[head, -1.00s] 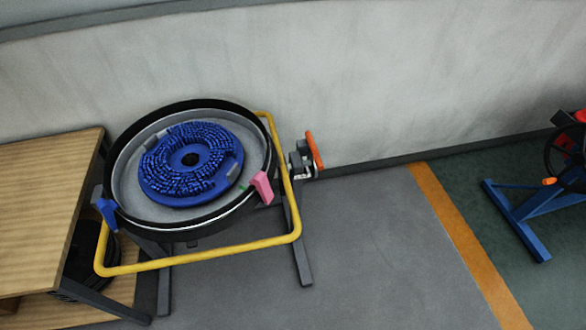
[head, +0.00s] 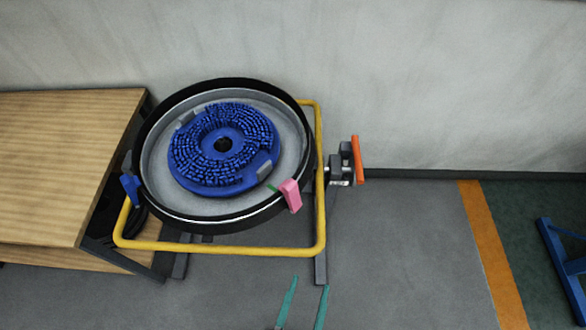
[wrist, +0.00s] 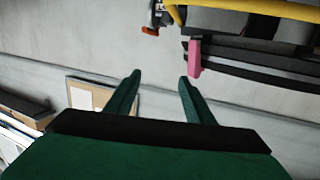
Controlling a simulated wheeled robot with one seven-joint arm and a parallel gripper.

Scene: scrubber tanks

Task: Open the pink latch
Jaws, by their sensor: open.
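The pink latch (head: 290,195) sits on the front right rim of the round black-and-grey tank (head: 240,226), which holds a blue scrubber disc (head: 183,165). In the wrist view the pink latch (wrist: 194,58) is ahead of and slightly right of the fingers, apart from them. My gripper (head: 306,286) shows as two green fingers at the bottom of the head view, below the latch. In the wrist view my gripper (wrist: 159,82) is open, with nothing between the fingers.
A yellow tube frame (head: 225,247) surrounds the tank's front and right side. A blue latch (head: 131,189) is on the left rim. An orange handle (head: 358,160) stands right of the tank. A wooden table (head: 65,165) is at left. Grey floor (head: 410,260) is clear at right.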

